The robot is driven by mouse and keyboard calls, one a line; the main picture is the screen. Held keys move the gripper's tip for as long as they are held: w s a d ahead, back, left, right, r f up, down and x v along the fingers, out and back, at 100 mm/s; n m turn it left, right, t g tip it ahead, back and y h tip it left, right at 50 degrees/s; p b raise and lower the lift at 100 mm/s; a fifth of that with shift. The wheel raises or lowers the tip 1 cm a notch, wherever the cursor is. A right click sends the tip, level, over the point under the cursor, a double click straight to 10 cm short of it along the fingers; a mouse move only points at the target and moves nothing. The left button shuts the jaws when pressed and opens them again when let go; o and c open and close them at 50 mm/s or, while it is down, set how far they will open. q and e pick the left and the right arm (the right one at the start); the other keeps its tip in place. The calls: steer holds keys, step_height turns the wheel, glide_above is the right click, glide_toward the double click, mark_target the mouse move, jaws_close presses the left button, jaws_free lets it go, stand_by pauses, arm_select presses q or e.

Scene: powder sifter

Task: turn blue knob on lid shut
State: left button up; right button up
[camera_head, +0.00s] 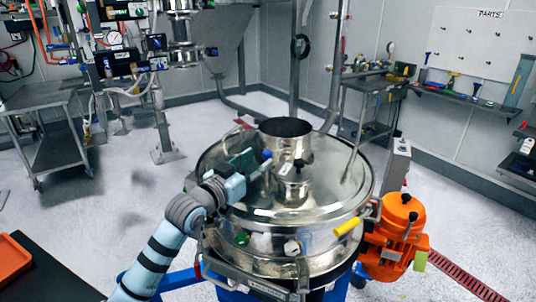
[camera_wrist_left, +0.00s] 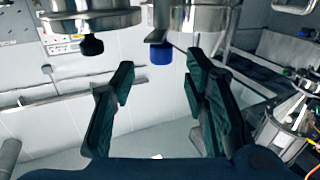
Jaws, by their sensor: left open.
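The round steel sifter lid (camera_head: 325,205) has an open upright tube and a smaller capped port on top. The blue knob (camera_head: 267,154) shows beside the tube, just past my left gripper (camera_head: 248,162). In the left wrist view, the blue knob (camera_wrist_left: 161,54) hangs at the top centre, on a dark lever by a steel cylinder. My left gripper (camera_wrist_left: 160,78) is open there, its dark green fingers spread wide on either side below the knob, with nothing between them. My right gripper is in neither view.
A black knob (camera_wrist_left: 92,45) is close to the blue one in the left wrist view. An orange motor (camera_head: 396,235) and a yellow handle (camera_head: 348,227) are at the sifter's right side. A steel cart (camera_head: 45,130) stands far left. Floor is clear behind the sifter.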

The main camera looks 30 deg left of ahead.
mark_target(265, 155)
arm_select(q)
steer(key=w, duration=0.5)
steer(key=shift+w+d, duration=0.35)
steer(key=shift+w, duration=0.05)
jaws_close()
